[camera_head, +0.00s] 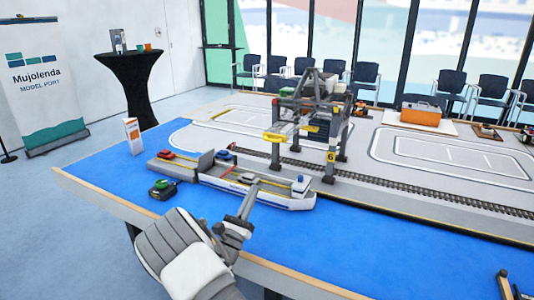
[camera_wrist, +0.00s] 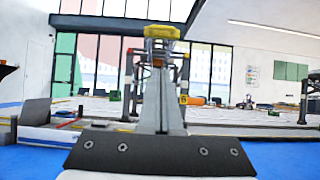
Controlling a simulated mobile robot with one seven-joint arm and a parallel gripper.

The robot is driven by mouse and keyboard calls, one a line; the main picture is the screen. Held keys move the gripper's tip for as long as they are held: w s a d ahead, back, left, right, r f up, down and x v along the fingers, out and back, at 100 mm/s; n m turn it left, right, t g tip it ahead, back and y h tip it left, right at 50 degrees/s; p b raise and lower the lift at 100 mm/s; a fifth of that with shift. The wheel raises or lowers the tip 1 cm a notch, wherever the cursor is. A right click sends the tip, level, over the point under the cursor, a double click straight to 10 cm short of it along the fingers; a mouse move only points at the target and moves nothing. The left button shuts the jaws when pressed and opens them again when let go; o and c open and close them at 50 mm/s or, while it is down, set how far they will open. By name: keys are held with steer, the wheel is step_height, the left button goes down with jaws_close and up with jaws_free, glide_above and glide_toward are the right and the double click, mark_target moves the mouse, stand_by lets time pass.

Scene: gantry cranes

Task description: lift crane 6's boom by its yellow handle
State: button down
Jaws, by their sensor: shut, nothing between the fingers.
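Crane 6 (camera_head: 329,172) is a dark grey gantry crane with a yellow 6 plate on its front leg. Its boom reaches out to the left over the water side, and the yellow handle (camera_head: 275,137) is at the boom's outer end. In the wrist view the yellow handle (camera_wrist: 162,32) appears above and beyond my fingertips, apart from them. My gripper (camera_head: 253,187) is shut and empty, above the ship and below and in front of the handle. In the wrist view my gripper (camera_wrist: 157,72) hides part of the crane behind it.
A white and blue ship (camera_head: 275,198) lies along the quay below my gripper. A railway track (camera_head: 400,184) runs under the crane. A green-topped dark box (camera_head: 162,189) and a small sign (camera_head: 133,136) stand on the blue tabletop. An orange case (camera_head: 420,114) sits at the back.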

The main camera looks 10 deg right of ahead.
steer(key=s+r+x, duration=0.1)
steer(key=r+x, duration=0.1)
steer(key=x, duration=1.1)
steer(key=shift+s+a+b, duration=0.15)
steer(key=shift+a+b, duration=0.3)
steer(key=shift+r, duration=0.15)
